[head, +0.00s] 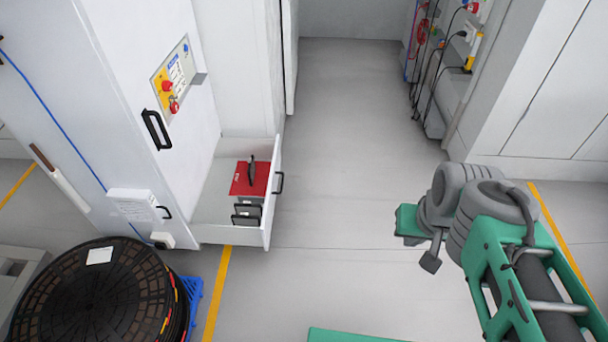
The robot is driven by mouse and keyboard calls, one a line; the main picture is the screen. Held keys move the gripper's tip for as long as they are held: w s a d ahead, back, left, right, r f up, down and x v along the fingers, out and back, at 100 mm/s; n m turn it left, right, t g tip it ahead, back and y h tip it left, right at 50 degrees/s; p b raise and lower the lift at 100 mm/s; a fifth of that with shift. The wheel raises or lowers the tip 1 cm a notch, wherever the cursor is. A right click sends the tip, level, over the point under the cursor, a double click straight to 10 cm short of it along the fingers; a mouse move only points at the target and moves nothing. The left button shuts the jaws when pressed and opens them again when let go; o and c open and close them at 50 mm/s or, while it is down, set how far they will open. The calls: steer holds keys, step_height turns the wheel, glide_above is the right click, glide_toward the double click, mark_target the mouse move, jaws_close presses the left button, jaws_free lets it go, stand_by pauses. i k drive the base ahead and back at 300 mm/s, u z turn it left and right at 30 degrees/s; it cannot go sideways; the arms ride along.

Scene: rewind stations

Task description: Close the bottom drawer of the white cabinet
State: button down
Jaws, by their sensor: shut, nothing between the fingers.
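The white cabinet (115,40) stands at the left. Its bottom drawer (268,215) is pulled well out to the right, low over the floor. The drawer's dark handle (280,183) is on its front panel. A red case (249,178) with a black handle and dark-framed items (247,213) are inside. My gripper (430,262), at the end of my green and grey arm, is to the right of the drawer, apart from it. It is shut and empty, partly hidden by its own links.
A stack of black round reels (90,300) stands on a blue pallet (193,300) at the lower left, near the drawer's front corner. Open grey floor (340,190) lies between the drawer and my arm. Cabling and white cabinets (540,90) line the right side.

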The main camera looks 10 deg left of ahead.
mark_target(225, 184)
steer(key=z, duration=0.2)
steer(key=i, duration=0.8)
steer(key=u, duration=0.8)
steer(key=i, duration=0.5)
steer(key=u, duration=1.1)
steer(key=k, duration=0.6)
steer(key=u, duration=0.85)
steer(key=i, duration=1.15)
steer(key=z, duration=0.6)
